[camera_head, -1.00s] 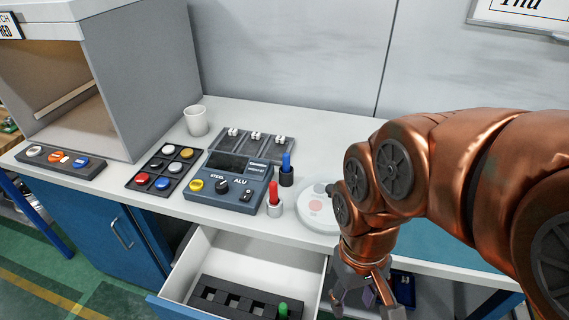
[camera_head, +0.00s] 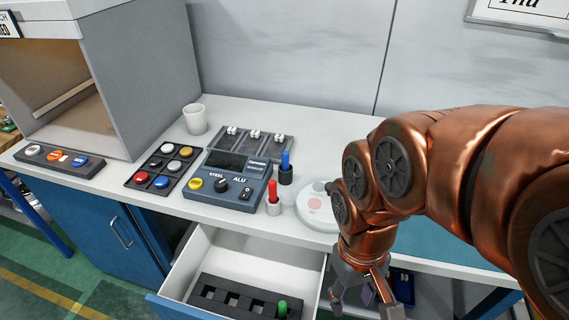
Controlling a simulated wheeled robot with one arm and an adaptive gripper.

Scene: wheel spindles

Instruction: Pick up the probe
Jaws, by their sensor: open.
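Several probe-like pieces show, and I cannot tell which one is the probe. A red-topped one (camera_head: 272,191) stands upright in a pale holder at the counter's front edge. A blue-topped one (camera_head: 286,160) stands upright in a black holder just behind it. A green-topped one (camera_head: 282,308) stands in the dark slotted insert (camera_head: 231,299) of the open drawer, at its right end. My gripper (camera_head: 363,305) hangs with its fingers apart and nothing seen between them, right of the drawer and in front of the counter. Its fingertips are partly cut off by the lower edge.
The open drawer (camera_head: 207,256) juts out below the counter. My arm hides the right side.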

